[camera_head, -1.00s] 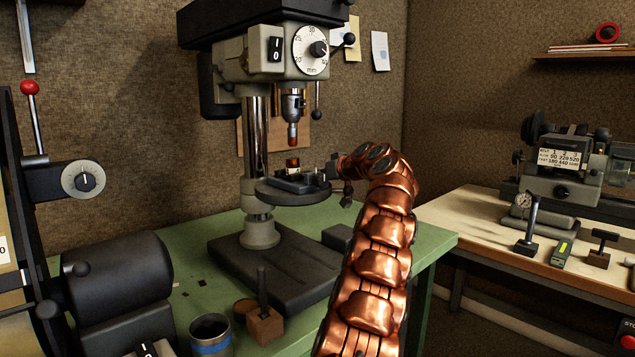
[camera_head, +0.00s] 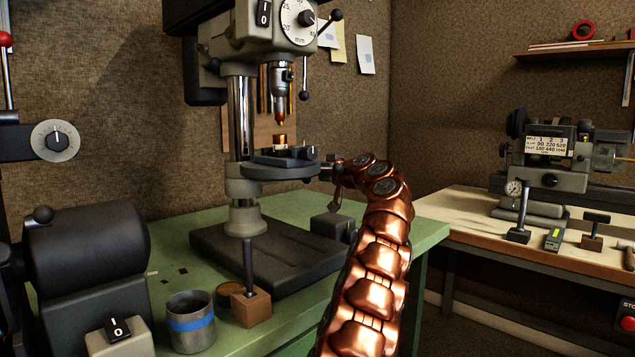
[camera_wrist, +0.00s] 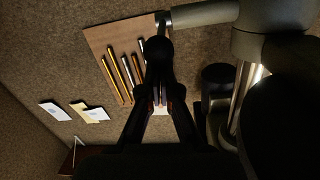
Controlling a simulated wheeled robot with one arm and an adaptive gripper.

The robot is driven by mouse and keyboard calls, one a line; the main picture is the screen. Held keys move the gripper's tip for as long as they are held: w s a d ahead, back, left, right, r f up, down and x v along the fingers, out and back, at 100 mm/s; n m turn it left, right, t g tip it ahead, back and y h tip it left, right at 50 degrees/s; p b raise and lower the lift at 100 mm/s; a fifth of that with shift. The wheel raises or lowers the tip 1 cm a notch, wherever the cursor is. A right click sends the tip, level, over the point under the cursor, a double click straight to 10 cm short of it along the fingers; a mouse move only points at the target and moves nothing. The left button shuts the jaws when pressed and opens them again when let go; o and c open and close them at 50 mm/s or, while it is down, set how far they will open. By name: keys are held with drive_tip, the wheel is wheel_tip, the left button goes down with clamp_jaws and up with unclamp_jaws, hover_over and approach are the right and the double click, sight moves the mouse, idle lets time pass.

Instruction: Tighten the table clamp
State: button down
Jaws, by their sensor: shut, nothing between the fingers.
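The drill press stands on the green bench, with its round work table (camera_head: 275,172) on a chrome column (camera_head: 243,115). My gripper (camera_head: 327,170) is at the right edge of that table in the head view, small and dark. In the wrist view my gripper (camera_wrist: 159,66) shows as dark fingers that converge, shut and empty. A dark round knob (camera_wrist: 158,47) shows at the fingertips, close to the end of a grey bar (camera_wrist: 205,13) by the column; I cannot tell whether it is the clamp's handle or whether the fingers touch it. No table clamp is clearly visible in the head view.
A blue-banded cup (camera_head: 190,325) and a wooden block with an upright dark rod (camera_head: 250,308) stand at the bench front. A dark block (camera_head: 333,226) sits beside the press base. A lathe bench (camera_head: 470,225) is at right.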

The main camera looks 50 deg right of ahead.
drive_tip(key=shift+s+f, duration=0.15)
drive_tip(key=shift+f, duration=0.2)
drive_tip(key=shift+f+b, duration=0.1)
drive_tip(key=shift+b, duration=0.25)
drive_tip(key=shift+f, duration=0.25)
drive_tip(key=shift+r, duration=0.1)
drive_tip(key=r+p, duration=0.2)
drive_tip(key=p, duration=0.1)
drive_tip(key=r+p, duration=0.2)
drive_tip(key=shift+w+d, duration=0.4)
drive_tip(key=shift+s+f+b, duration=0.2)
drive_tip(key=shift+s+b, duration=0.1)
drive_tip(key=shift+b, duration=0.15)
drive_tip(key=s+b, duration=0.2)
drive_tip(key=s, duration=0.7)
drive_tip(key=shift+s+a+f, duration=0.15)
drive_tip(key=shift+a+f, duration=0.25)
